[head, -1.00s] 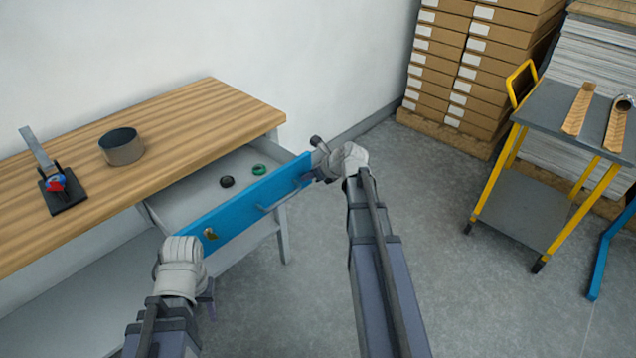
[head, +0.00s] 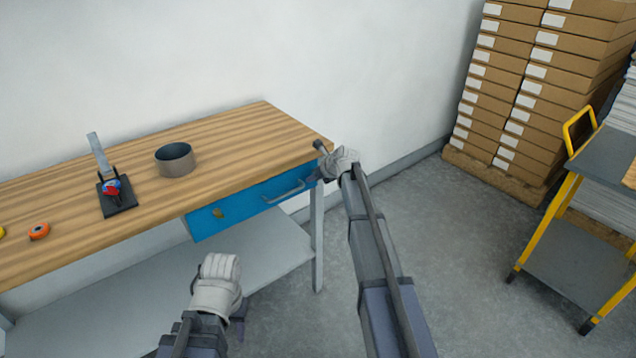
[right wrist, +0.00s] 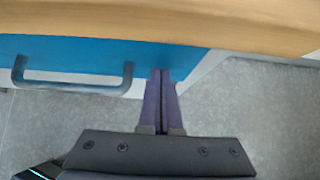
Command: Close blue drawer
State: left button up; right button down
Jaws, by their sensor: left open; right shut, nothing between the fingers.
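The blue drawer (head: 240,207) sits under the wooden tabletop, its front close beneath the table edge and its inside hidden. It has a grey bar handle (head: 284,191) and a small brass-coloured piece at its left. In the right wrist view the blue front (right wrist: 100,57) lies just below the table edge. My right gripper (head: 320,166) is at the drawer front's right end; its shut fingers (right wrist: 161,72) reach the blue front's right end in the wrist view, with nothing between them. My left gripper (head: 238,308) is open, below and in front of the drawer, apart from it; its fingers are mostly hidden.
On the wooden tabletop (head: 90,225) stand a grey round container (head: 175,160), a black-based tool (head: 116,197) and an orange tape roll (head: 39,231). Stacked boxes (head: 530,90) and a yellow-framed cart (head: 575,240) stand at the right. The floor between is clear.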

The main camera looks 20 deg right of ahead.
jog(key=shift+w+a+r, duration=0.1)
jog(key=shift+w, duration=0.25)
jog(key=s+d+r+p, duration=0.4)
jog(key=s+r+p, duration=0.3)
jog(key=s, duration=0.4)
jog(key=shift+s, duration=0.1)
jog(key=s+a+n+g+p, duration=0.2)
jog(key=s+a+n, duration=0.5)
jog(key=a+n, duration=0.15)
jog(key=s+a+n+g+p, duration=0.2)
jog(key=s+a+n+g, duration=0.1)
jog(key=s+a+n, duration=0.6)
jog(key=s+a+r+n+g+h+p, duration=0.1)
jog(key=s+a+n, duration=0.3)
jog(key=s+n, duration=0.4)
jog(key=s+a+r+n+g+h+p, duration=0.1)
jog(key=s+a+n+g+h+p, duration=0.1)
jog(key=s+n, duration=0.7)
jog(key=shift+a+n+g+h+p, duration=0.4)
jog(key=shift+a+n+h+p, duration=0.25)
jog(key=shift+a+h+p, duration=0.15)
